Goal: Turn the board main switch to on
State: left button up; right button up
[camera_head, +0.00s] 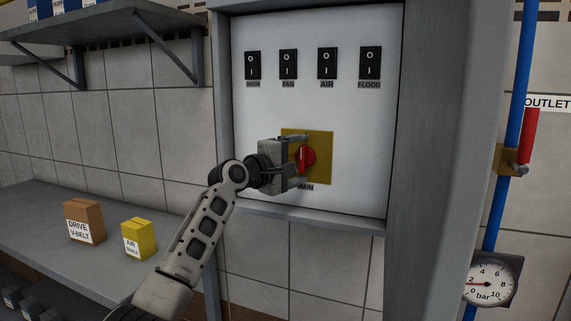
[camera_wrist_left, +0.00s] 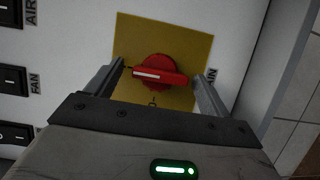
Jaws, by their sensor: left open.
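The main switch (camera_head: 306,158) is a red round knob with a raised bar handle, on a yellow plate (camera_head: 321,143) on the white board. My left gripper (camera_head: 300,161) is open in front of it. In the left wrist view, the switch (camera_wrist_left: 158,73) sits between the two spread fingers (camera_wrist_left: 158,70), one beyond each end of the bar, with gaps visible. The bar's white stripe points toward the picture's left, which is the board's upper side, near a small dark mark too small to read. An "O" mark shows below the knob there. My right gripper is not in view.
Several black rocker switches (camera_head: 288,64) line the board above. The board's grey frame (camera_head: 430,150) stands to the right. A bench (camera_head: 50,215) at left holds a brown box (camera_head: 84,221) and a yellow box (camera_head: 139,238). A blue pipe with a pressure gauge (camera_head: 491,280) is at right.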

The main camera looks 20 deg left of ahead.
pick_arm(q)
jog(key=b+v, duration=0.1)
jog(key=v, duration=1.4)
jog(key=shift+s+a+b, duration=0.2)
jog(key=shift+s+b, duration=0.15)
jog(key=shift+b, duration=0.05)
